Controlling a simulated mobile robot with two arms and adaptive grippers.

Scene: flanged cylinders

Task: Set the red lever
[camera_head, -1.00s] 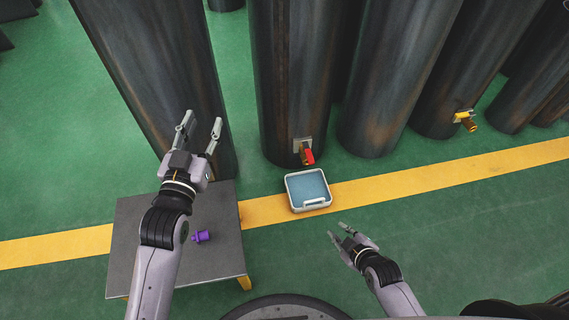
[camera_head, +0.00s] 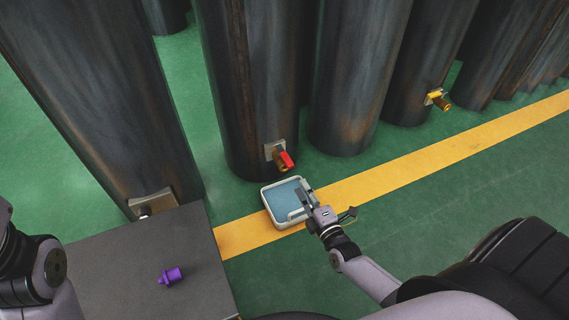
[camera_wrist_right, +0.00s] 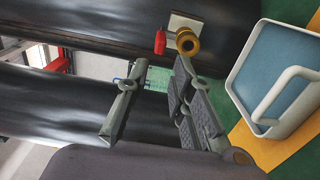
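The red lever (camera_head: 287,160) sits on a brass valve (camera_head: 279,156) low on a dark cylinder (camera_head: 255,90). In the right wrist view the red lever (camera_wrist_right: 160,42) shows beside the round brass outlet (camera_wrist_right: 187,41), beyond the fingertips. My right gripper (camera_head: 328,200) is open, in front of and to the right of the valve, overlapping the tray's right edge in the head view. In the wrist view the space between its fingers (camera_wrist_right: 160,72) is empty, and the fingers look apart from the lever. My left gripper is out of view; only part of that arm shows at the left edge.
A grey-rimmed tray with a blue inside (camera_head: 280,206) lies on the floor below the valve. A dark table (camera_head: 120,250) with a purple fitting (camera_head: 171,276) stands at the lower left. A yellow-handled valve (camera_head: 437,97) is on another cylinder.

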